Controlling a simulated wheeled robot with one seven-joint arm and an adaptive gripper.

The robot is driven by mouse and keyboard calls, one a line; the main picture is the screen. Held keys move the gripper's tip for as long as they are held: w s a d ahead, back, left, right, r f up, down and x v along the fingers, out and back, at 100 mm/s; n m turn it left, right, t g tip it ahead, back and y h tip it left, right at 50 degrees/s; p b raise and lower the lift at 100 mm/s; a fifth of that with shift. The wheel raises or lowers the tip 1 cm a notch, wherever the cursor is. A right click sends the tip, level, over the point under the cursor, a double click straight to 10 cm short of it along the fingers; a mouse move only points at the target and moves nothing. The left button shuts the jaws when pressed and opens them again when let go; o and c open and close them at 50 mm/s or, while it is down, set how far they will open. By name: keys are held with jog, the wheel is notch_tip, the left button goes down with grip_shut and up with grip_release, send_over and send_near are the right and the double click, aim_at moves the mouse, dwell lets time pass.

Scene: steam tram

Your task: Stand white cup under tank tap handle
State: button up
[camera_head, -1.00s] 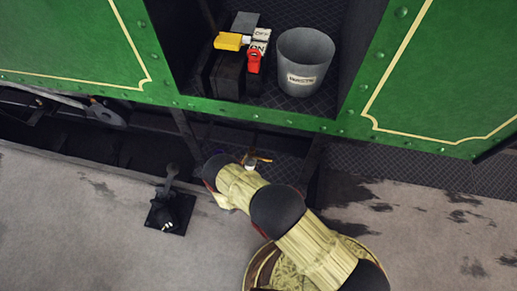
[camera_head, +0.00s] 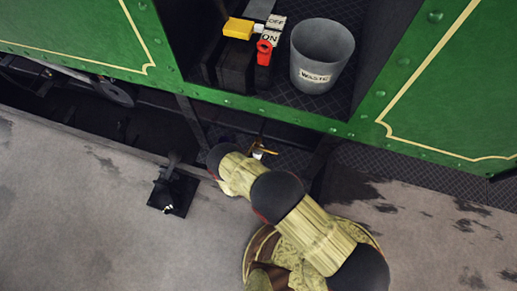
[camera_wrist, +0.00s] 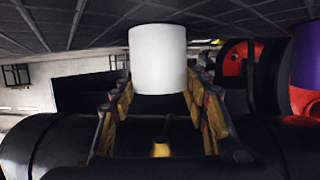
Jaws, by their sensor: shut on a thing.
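The white cup (camera_wrist: 158,60) stands out in the middle of the wrist view, between the two fingers of my gripper (camera_wrist: 160,90), which is shut on it. In the head view a small white patch of the cup (camera_head: 258,154) shows beside the gripper's orange-brown finger (camera_head: 265,149), low in front of the tram's green side. My arm hides most of the gripper there. I cannot make out a tank tap handle for certain. A red handle (camera_head: 264,47) and a yellow one (camera_head: 238,28) sit on a dark box by OFF and ON labels.
A grey bin marked WASTE (camera_head: 321,66) stands on the dark tram floor, right of the dark box (camera_head: 236,72). The green tram panels (camera_head: 440,90) flank the opening. A black metal fitting (camera_head: 172,190) stands on the pavement at left. The pavement (camera_head: 100,230) is otherwise clear.

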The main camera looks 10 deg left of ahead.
jog(key=o, duration=1.2)
jog(key=shift+s+a+r, duration=0.1)
jog(key=shift+s+r, duration=0.1)
jog(key=shift+s, duration=0.05)
jog(key=p+v, duration=0.3)
jog(key=v, duration=0.7)
jog(key=shift+s, duration=0.15)
jog(key=shift+s+a+r, duration=0.1)
jog(key=shift+s+r, duration=0.05)
jog(key=shift+s, duration=0.45)
